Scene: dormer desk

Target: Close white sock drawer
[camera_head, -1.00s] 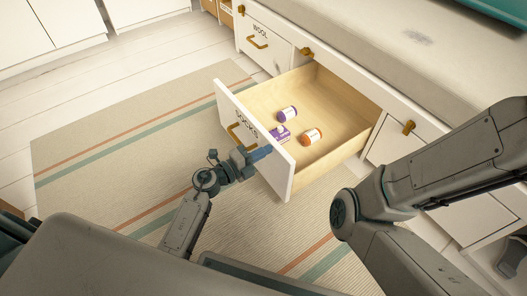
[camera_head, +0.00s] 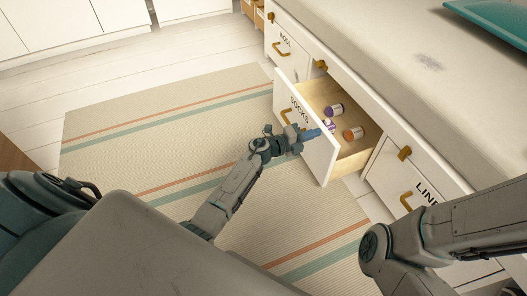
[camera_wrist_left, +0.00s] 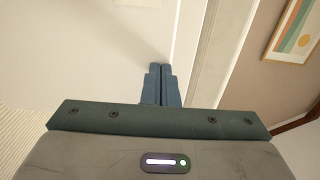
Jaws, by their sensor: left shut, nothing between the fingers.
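The white sock drawer (camera_head: 321,158), lettered SOCKS with a brass handle, stands partly open under the bench. Inside its pale wood box lie a purple-and-white container (camera_head: 334,110), an orange-and-white one (camera_head: 353,133) and another purple one (camera_head: 328,125) partly hidden by the front panel. My left gripper (camera_head: 311,134) is shut and empty, its blue fingertips at the drawer's front panel, right of the handle; they seem to touch it. The left wrist view shows the shut fingers (camera_wrist_left: 161,84) against a pale surface. My right arm shows at the lower right, but its gripper is out of view.
The WOOL drawer (camera_head: 283,47) at the upper left and the LINEN drawer (camera_head: 398,187) at the right are closed. A striped rug (camera_head: 180,118) covers the floor before the bench. A grey cushion (camera_head: 400,50) tops the bench.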

